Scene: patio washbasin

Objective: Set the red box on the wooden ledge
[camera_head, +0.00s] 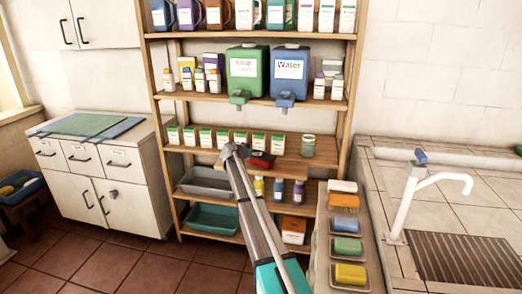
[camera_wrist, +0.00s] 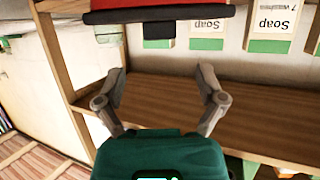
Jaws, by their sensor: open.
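The red box (camera_head: 262,158), with a dark lower part, appears to sit on the wooden ledge (camera_head: 293,168), a board jutting from the middle of the shelf rack. Its red and black side also shows at the top edge of the wrist view (camera_wrist: 160,10), partly cut off. My gripper (camera_head: 236,150) is just left of the box in the head view. In the wrist view my gripper (camera_wrist: 157,74) has its fingers spread apart with nothing between them, and the box lies beyond the fingertips. Contact between the box and the board is not clearly visible.
Several white and green soap cartons (camera_head: 205,138) line the shelf behind, with a pale jar (camera_head: 308,146) right of the box. Green soap (camera_head: 248,72) and blue water (camera_head: 289,73) dispensers hang above. A white tap (camera_head: 410,195) and sponges stand at right.

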